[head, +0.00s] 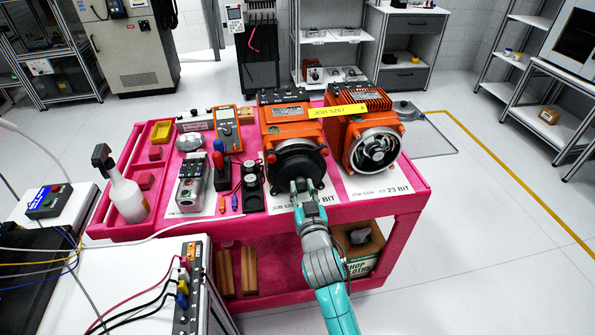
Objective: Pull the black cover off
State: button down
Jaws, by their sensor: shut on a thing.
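The black cover (291,168) is a round dark disc on the front end of the left orange servo motor (287,120). It sits on the motor's end, and I cannot tell whether there is a gap behind it. My gripper (301,187) is at the cover's lower front, shut on it. My gripper hides part of the cover's lower edge. A second orange motor (361,108) stands just to the right, with its metal end and inner parts exposed.
The motors stand on a pink cart (398,200) with printed white sheets. To the left are a small grey device (191,180), an orange multimeter (228,128), screwdrivers and a spray bottle (124,187). A white bench unit (150,277) is at the lower left. Floor is free at the right.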

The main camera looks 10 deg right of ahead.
jog(key=shift+s, duration=0.75)
jog(key=shift+s+r, duration=0.1)
jog(key=shift+s, duration=2.85)
